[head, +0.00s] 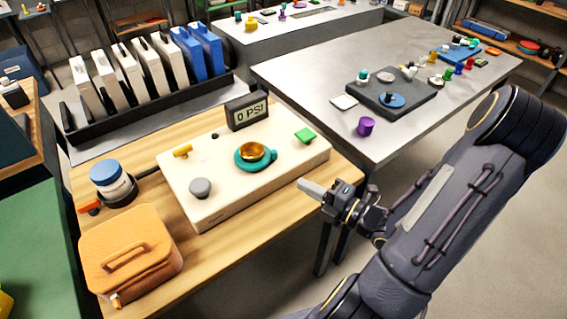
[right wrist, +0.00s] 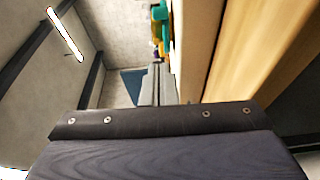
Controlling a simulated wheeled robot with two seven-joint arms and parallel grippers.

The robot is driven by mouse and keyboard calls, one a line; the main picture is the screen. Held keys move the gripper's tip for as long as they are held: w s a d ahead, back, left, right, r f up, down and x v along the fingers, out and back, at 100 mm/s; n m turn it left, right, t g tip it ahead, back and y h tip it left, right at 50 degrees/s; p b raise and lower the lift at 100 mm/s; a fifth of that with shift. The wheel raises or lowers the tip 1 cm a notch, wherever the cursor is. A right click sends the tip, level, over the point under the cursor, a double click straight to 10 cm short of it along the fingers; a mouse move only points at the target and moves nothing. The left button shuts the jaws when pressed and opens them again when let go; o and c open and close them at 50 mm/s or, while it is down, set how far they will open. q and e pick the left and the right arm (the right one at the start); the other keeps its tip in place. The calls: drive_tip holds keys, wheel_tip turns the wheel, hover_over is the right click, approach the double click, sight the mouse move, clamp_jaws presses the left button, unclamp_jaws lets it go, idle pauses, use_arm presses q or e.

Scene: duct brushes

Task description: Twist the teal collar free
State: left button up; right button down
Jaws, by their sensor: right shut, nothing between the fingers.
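The teal collar (head: 256,163) sits on the cream panel box, around the base of a gold dome (head: 252,151). A short teal tab sticks out at its right side. In the right wrist view, the teal part (right wrist: 160,12) shows small at the top, beside the cream box face. My right gripper (head: 303,186) is to the right of the box's front right side, apart from the collar. Its fingers are shut with nothing between them, pointing left toward the box. My left gripper is not in view.
An orange case (head: 130,262) and a blue-lidded jar (head: 108,177) stand left.

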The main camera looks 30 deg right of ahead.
sight(286, 164)
drive_tip(key=x, duration=0.6)
drive_tip(key=shift+r+p, duration=0.1)
drive_tip(key=shift+p, duration=0.25)
drive_tip(key=w, duration=0.1)
drive_tip(key=w+d+p, duration=0.1)
drive_tip(key=w, duration=0.1)
drive_tip(key=shift+w, duration=0.1)
drive_tip(key=shift+w+d, duration=0.25)
drive_tip(key=shift+w, duration=0.15)
drive_tip(key=w+d+b, duration=0.1)
drive_tip(key=b, duration=0.2)
drive_tip(key=shift+w+d+f, duration=0.1)
drive_tip(key=shift+d+f, duration=0.05)
drive_tip(key=shift+f, duration=0.25)
drive_tip(key=shift+w+d+r+b, duration=0.1)
drive_tip(key=shift+b, duration=0.25)
drive_tip(key=shift+w+d+r, duration=0.1)
drive_tip(key=shift+r, duration=0.1)
drive_tip(key=shift+f, duration=0.1)
